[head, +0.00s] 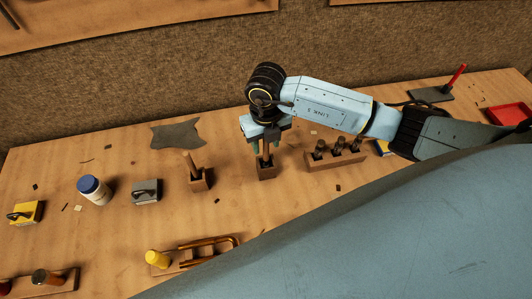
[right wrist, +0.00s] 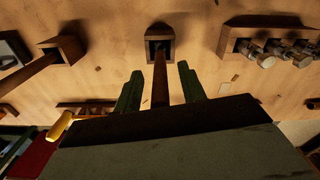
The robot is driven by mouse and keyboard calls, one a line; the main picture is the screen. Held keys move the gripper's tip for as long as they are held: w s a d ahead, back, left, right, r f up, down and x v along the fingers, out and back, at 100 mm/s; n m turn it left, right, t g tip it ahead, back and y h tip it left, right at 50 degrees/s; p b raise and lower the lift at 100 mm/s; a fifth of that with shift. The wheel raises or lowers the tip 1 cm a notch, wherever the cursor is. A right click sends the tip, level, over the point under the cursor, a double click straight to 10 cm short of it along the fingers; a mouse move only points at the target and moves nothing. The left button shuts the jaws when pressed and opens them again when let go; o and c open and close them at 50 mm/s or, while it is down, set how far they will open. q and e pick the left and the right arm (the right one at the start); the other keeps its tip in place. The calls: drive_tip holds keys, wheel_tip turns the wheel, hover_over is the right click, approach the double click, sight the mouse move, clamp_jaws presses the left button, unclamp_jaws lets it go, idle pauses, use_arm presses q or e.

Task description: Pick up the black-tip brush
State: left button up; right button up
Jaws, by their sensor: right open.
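My right gripper (head: 265,148) points down over a small wooden holder block (head: 266,172) near the middle of the bench. It is open, and a slim brown brush handle (right wrist: 161,85) stands between its two fingers in the right wrist view. The handle rises from the dark opening of that block (right wrist: 160,31). I see gaps between the fingers and the handle. A second wooden handle (head: 190,164) leans in another block (head: 201,180) to the left. No black tip is clearly visible on either, so I cannot tell which is the black-tip brush. My left gripper is not in view.
A wooden rack (head: 335,161) with several dark-topped metal pieces stands close right. Left are a grey box (head: 146,191), a blue-capped jar (head: 94,191) and a yellow box (head: 25,213). A grey cloth (head: 178,134) lies behind. Brass tubing (head: 210,241) is in front.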

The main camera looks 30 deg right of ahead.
drive_tip(key=shift+c, duration=0.3)
clamp_jaws()
drive_tip(key=shift+r, duration=0.15)
